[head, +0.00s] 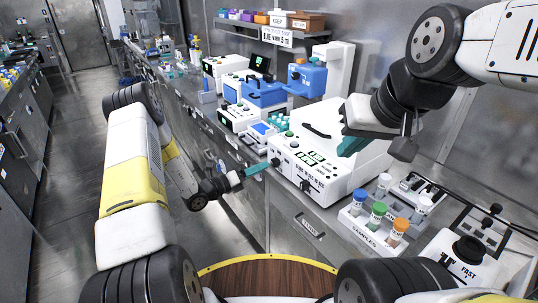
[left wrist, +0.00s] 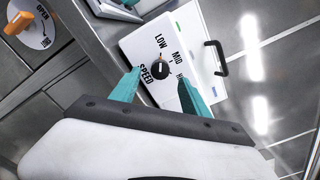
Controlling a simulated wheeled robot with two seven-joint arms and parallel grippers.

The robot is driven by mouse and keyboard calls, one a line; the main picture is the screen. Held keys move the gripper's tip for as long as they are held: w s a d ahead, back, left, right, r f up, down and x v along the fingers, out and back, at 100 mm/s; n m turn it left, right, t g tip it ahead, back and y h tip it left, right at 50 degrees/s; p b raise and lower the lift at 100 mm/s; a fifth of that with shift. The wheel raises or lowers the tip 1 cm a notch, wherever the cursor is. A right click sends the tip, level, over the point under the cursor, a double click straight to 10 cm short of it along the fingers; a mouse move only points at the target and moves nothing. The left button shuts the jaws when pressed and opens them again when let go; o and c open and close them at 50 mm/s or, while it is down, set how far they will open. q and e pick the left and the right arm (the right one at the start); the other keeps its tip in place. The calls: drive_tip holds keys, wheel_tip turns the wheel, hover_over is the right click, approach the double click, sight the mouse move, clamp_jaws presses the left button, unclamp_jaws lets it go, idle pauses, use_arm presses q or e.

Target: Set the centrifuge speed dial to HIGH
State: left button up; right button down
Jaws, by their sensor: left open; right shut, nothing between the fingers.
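The centrifuge appears to be the white machine (head: 345,163) on the bench, with a black handle on top. Its black speed dial (left wrist: 160,69) sits on a white panel marked SPEED, LOW, MID and a partly hidden label starting with H. The dial's orange mark points up toward LOW. In the head view, a black knob (head: 275,162) is just beyond my left fingertips. My left gripper (head: 262,168) is open; in the left wrist view its teal fingers (left wrist: 159,75) are on either side of the dial, contact unclear. My right gripper (head: 350,144) is shut and empty above the machine's right side.
A white rack marked SAMPLES (head: 366,230) with capped tubes stands right of the machine. Blue and white instruments (head: 265,93) line the bench behind. An orange handle on a round plate (left wrist: 20,22) shows at the left wrist view's corner. The aisle floor (head: 62,165) is clear.

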sight(272, 163)
use_arm(q)
drive_tip(key=x, duration=0.6)
clamp_jaws()
